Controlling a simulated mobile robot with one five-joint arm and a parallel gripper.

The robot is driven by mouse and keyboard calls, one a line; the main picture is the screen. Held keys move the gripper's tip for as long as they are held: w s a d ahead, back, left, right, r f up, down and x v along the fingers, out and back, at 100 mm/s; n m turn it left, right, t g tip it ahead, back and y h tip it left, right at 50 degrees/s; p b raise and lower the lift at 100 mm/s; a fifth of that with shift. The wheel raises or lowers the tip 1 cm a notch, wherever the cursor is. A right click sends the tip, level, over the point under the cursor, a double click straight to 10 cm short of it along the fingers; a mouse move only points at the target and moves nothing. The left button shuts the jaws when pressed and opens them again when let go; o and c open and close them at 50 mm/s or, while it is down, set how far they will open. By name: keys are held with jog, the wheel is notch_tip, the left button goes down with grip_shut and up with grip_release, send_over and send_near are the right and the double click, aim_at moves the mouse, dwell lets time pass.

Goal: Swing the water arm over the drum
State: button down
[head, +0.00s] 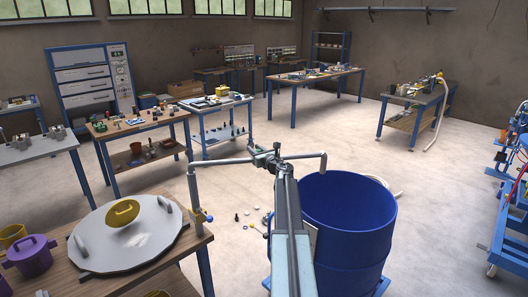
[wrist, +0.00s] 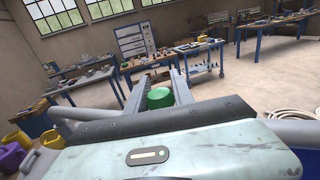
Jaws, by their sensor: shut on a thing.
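The water arm (head: 230,160) is a grey pipe running from an upright post (head: 194,190) at the table's corner. It bends down into a short spout (head: 323,166) at its right end. In the head view the spout tip overlaps the upper left of the blue drum's (head: 350,240) open mouth; its exact depth is hard to tell. My gripper (head: 265,157) is shut on the water arm near its middle. In the wrist view a green knob (wrist: 159,98) sits between the fingers, and the pipe (wrist: 92,114) shows to the left.
Small parts lie on the floor (head: 245,218) left of the drum. Blue machinery (head: 510,190) stands at the right. The floor behind the drum is mostly clear.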

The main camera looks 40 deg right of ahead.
jog(key=c, duration=1.1)
grip_release()
jog(key=shift+s+d+f, duration=0.1)
jog(key=shift+s+d, duration=0.1)
jog(key=v, duration=0.7)
jog(key=shift+s+a, duration=0.25)
jog(key=shift+a, duration=0.15)
